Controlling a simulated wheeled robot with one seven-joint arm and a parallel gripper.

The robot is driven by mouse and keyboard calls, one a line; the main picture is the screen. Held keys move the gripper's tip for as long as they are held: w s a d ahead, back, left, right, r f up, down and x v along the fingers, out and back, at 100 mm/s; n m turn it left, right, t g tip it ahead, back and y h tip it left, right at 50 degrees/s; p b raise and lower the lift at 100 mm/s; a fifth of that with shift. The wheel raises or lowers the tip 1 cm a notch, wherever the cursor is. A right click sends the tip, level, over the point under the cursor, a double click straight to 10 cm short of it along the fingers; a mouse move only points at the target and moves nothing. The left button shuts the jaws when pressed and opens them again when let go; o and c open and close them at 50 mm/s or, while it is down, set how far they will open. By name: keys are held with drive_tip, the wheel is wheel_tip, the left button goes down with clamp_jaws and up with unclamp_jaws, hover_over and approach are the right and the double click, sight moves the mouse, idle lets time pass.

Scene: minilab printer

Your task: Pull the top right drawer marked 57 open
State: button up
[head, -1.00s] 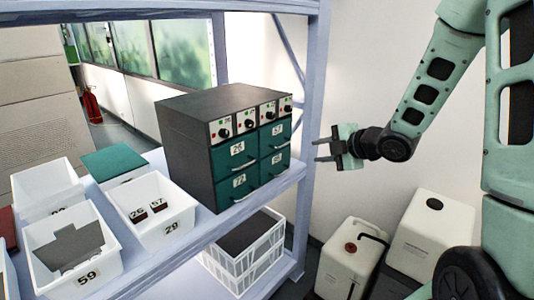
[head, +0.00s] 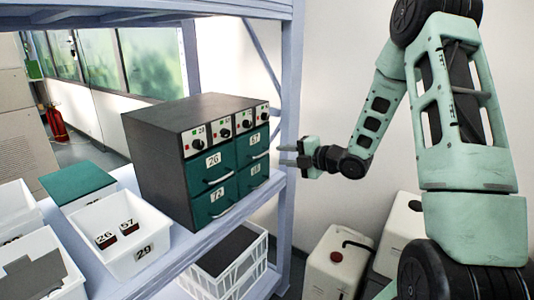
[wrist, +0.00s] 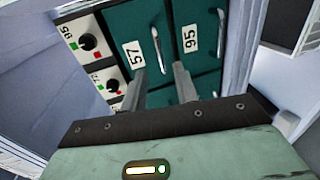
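The dark cabinet (head: 150,150) stands on the shelf with its teal drawers shut. The top right drawer marked 57 (head: 253,151) has a pale bar handle; in the wrist view the drawer (wrist: 120,25) and its upright-looking handle (wrist: 157,48) are close ahead. My gripper (head: 281,155) is just right of the drawer front in the head view. In the wrist view its two fingers (wrist: 160,72) are apart and empty, with the handle's lower end appearing between their tips. I cannot tell whether either finger touches the handle.
Control knobs (wrist: 87,42) line the panel above the drawers. A shelf post (head: 290,90) rises close behind my gripper. White bins (head: 125,255) stand left of the cabinet, a crate (head: 235,275) below. White canisters (head: 335,260) stand at lower right.

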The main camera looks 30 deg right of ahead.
sight(264, 154)
drive_tip(key=x, duration=0.7)
drive_tip(key=shift+w+p, duration=0.1)
drive_tip(key=shift+p, duration=0.25)
clamp_jaws()
